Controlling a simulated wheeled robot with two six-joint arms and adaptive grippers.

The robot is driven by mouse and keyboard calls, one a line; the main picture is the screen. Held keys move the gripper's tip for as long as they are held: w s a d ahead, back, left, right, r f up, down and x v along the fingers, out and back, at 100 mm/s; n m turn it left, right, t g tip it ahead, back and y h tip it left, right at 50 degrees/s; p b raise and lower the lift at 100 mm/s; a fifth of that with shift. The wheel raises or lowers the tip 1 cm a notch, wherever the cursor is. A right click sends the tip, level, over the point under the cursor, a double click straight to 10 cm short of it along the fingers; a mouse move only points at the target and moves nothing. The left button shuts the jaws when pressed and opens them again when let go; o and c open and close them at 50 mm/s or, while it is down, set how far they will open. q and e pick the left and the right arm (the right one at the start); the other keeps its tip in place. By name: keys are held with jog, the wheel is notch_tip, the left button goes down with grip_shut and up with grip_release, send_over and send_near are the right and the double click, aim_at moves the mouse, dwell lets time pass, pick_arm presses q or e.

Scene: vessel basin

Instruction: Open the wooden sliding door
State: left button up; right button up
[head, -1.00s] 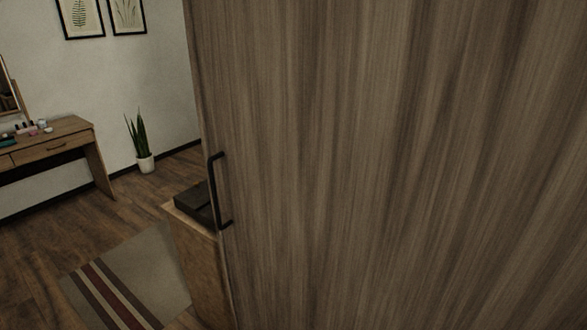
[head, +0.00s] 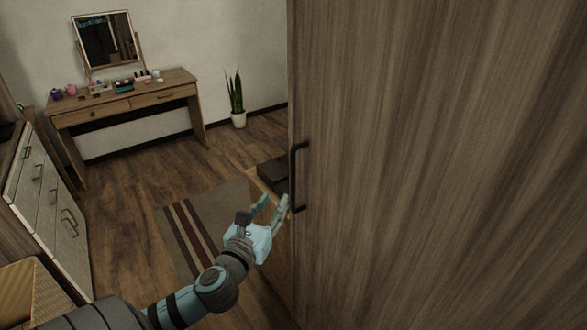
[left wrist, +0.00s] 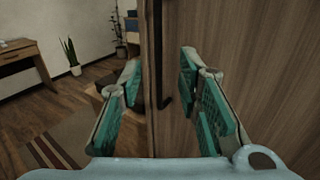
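The wooden sliding door (head: 430,160) is a large brown grained panel filling the right of the head view. Its black bar handle (head: 293,178) is upright near the door's left edge. In the left wrist view the door (left wrist: 245,60) and the handle (left wrist: 164,60) show between the two fingers. My left gripper (head: 273,205) is open, its fingers spread to either side of the door edge and handle in the wrist view. It sits just left of and below the handle in the head view, and I see no grip on it. My right gripper is not in view.
A low wooden unit with a dark box (head: 273,174) stands just behind the door edge. A striped rug (head: 235,207) lies on the floor. A vanity desk (head: 150,98), a potted plant (head: 237,105) and a drawer cabinet (head: 52,215) stand to the left, with open floor between.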

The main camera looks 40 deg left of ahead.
aim_at(292, 174)
pick_arm(q)
jog(key=x, duration=1.4)
jog(key=shift+a+f, duration=0.1)
jog(key=shift+f, duration=0.1)
grip_shut()
